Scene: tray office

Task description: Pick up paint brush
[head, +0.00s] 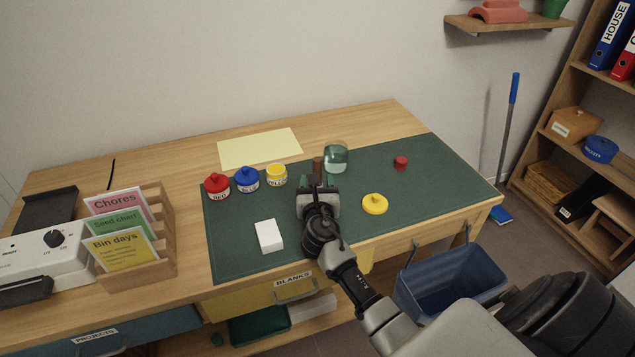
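No paint brush shows clearly. A short brown upright piece (318,165) stands just beyond my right gripper (318,186); it may be part of the brush, but I cannot tell. My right gripper is over the green mat (350,228), pointing away from me, beside a clear glass jar (337,157) with greenish contents. The gripper's own body hides its fingertips and whatever is between them. My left gripper is out of view.
Red (216,186), blue (247,180) and yellow (277,175) paint pots stand left of the gripper. A white block (269,236), a yellow lid (375,204) and a red cap (400,163) lie on the mat. A card rack (163,243) stands left.

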